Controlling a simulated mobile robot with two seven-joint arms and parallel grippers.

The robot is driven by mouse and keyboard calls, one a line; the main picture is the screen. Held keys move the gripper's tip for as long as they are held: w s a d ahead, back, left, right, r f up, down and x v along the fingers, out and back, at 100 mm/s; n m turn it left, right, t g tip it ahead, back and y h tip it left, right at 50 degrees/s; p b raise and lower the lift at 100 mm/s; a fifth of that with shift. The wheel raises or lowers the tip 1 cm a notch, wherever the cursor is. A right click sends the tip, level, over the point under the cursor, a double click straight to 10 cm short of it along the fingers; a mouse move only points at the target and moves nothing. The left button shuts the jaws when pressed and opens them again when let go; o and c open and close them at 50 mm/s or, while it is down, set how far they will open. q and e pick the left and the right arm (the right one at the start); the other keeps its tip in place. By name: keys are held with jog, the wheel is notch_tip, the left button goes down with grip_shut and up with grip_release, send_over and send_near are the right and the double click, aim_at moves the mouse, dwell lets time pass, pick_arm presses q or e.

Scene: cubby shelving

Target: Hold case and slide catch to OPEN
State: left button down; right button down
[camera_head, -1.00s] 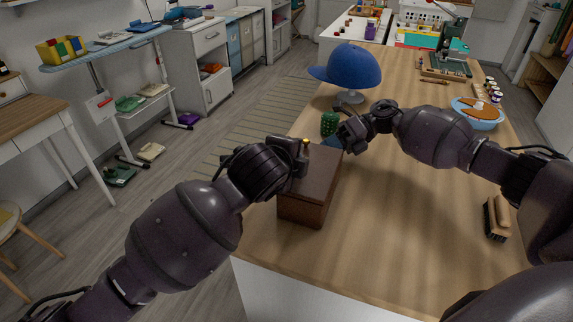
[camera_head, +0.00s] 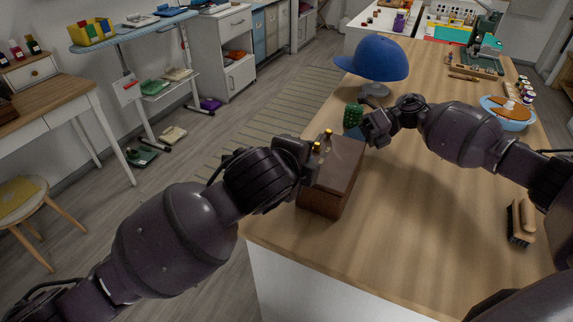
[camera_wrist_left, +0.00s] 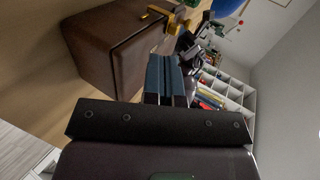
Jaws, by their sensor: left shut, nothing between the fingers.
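The case (camera_head: 335,178) is a dark brown box near the left edge of the wooden table. Brass-coloured fittings, apparently the catch (camera_head: 317,147), show at its top left; in the left wrist view the yellow catch (camera_wrist_left: 162,13) is at the far end of the case (camera_wrist_left: 110,50). My left gripper (camera_wrist_left: 163,65) is shut and empty, its blue-grey fingers beside the case and short of the catch in that view. My right gripper (camera_head: 367,132) is at the far side of the case; its fingers are too hidden to tell whether it holds the case.
A green cactus-like object (camera_head: 352,116) stands just behind the right gripper. A blue cap on a stand (camera_head: 378,60) is farther back. A brush (camera_head: 520,222) lies at the right, and a blue bowl (camera_head: 507,118) behind it. The table's front middle is clear.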

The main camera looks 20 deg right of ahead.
pick_arm(q)
jog(key=v, duration=0.7)
pick_arm(e)
jog(key=c, duration=1.1)
grip_release()
